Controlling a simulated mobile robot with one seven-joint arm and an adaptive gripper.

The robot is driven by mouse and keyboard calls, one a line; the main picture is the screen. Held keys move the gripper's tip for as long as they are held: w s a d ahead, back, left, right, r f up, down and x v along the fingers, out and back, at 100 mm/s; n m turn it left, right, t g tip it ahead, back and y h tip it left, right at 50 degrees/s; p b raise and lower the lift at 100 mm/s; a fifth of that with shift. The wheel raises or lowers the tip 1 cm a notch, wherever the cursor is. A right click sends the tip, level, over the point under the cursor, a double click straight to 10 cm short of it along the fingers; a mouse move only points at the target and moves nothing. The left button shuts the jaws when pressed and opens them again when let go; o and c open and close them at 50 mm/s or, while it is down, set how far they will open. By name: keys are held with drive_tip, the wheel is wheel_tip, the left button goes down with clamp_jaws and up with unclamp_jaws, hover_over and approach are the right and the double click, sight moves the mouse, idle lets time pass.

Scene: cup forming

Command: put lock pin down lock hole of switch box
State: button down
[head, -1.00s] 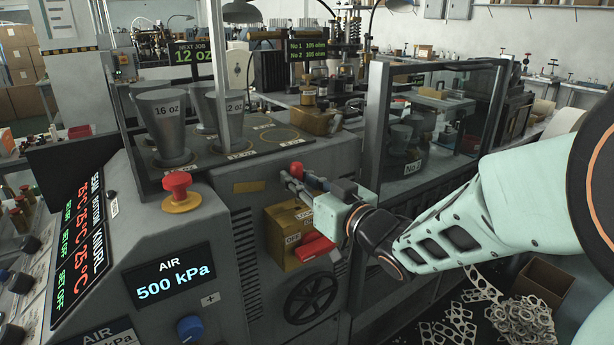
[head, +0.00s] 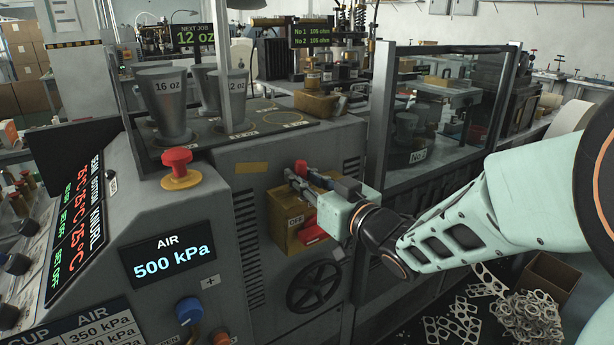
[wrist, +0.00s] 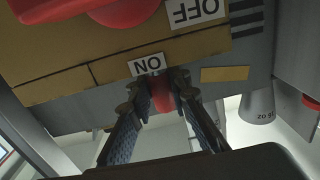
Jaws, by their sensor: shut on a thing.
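The switch box (head: 281,235) is a yellow-brown box on the grey machine front. It has an OFF label, and a red handle (head: 312,231) on its front. In the wrist view the box (wrist: 85,55) appears upside down, with its ON label close to the fingertips. My gripper (head: 294,176) is at the box's top edge, shut on the red lock pin (head: 301,166). The pin (wrist: 161,95) also shows between the two fingers (wrist: 154,88) in the wrist view. The pin's lower end and the lock hole are hidden, so I cannot tell whether they meet.
A black handwheel (head: 314,286) is below the box. A red emergency button (head: 177,160) and the air panel (head: 168,253) are at left. Metal cups (head: 166,105) stand on the ledge above. A glass-sided guard (head: 440,120) is at right.

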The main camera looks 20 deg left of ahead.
drive_tip(key=c, duration=1.7)
unclamp_jaws()
drive_tip(key=shift+c, duration=0.2)
drive_tip(key=v, duration=1.2)
drive_tip(key=shift+r, duration=0.15)
